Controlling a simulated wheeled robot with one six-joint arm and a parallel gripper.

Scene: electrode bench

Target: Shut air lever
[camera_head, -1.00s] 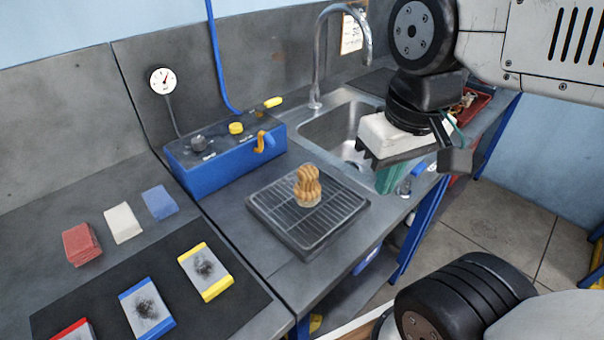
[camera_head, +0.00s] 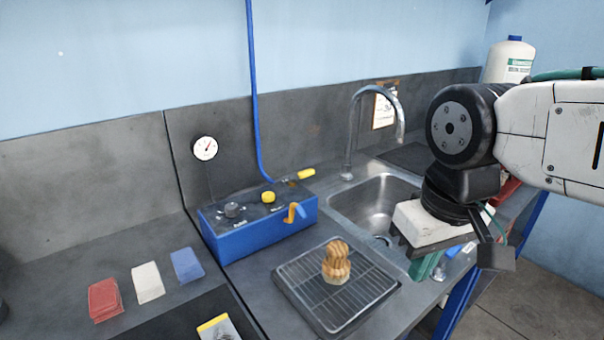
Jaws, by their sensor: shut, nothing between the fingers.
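A blue control box (camera_head: 262,232) stands against the back wall, left of the sink. A small yellow lever (camera_head: 306,174) sticks out at its back right, beside the foot of a blue air hose (camera_head: 254,100). A yellow knob (camera_head: 268,197) and a dark knob (camera_head: 233,210) sit on its top. An orange hook-shaped part (camera_head: 293,213) is on its front right. My gripper (camera_head: 425,266) points down by the sink's front right, apart from the box. Its green fingers are shut and empty, partly hidden by the gripper body.
A black rack tray (camera_head: 296,297) holding a wooden brush-like object (camera_head: 336,261) lies in front of the box. A sink (camera_head: 366,205) with a tall faucet (camera_head: 351,125) is to the right. Red, white and blue pads lie left.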

